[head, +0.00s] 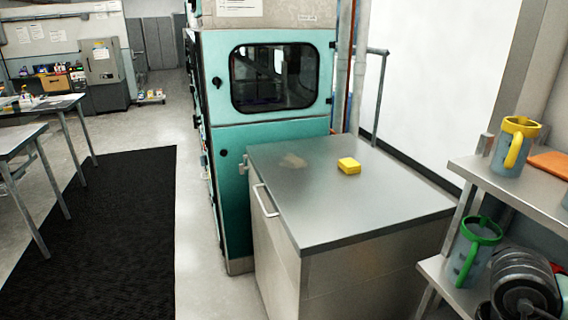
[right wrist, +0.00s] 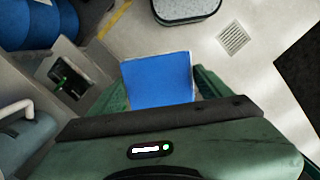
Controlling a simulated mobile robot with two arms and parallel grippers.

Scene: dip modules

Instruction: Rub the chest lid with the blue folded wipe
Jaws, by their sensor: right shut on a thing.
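The chest (head: 280,255) stands in the middle of the head view, against the teal machine. Its flat grey metal lid (head: 330,205) is closed and has a faint brownish smudge (head: 293,160) near the back left. A small yellow block (head: 349,166) lies on the lid, right of the smudge. In the right wrist view, my right gripper (right wrist: 160,90) is shut on the blue folded wipe (right wrist: 157,78), which sits between its green fingers. Neither gripper shows in the head view, and the chest lid cannot be made out in the right wrist view.
A teal machine (head: 265,125) with a dark window rises behind the chest. To the right, a metal shelf (head: 480,172) holds a yellow-handled mug (head: 508,160) and a green-rimmed mug (head: 470,260). A black mat (head: 110,235) covers the floor at left, beside tables.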

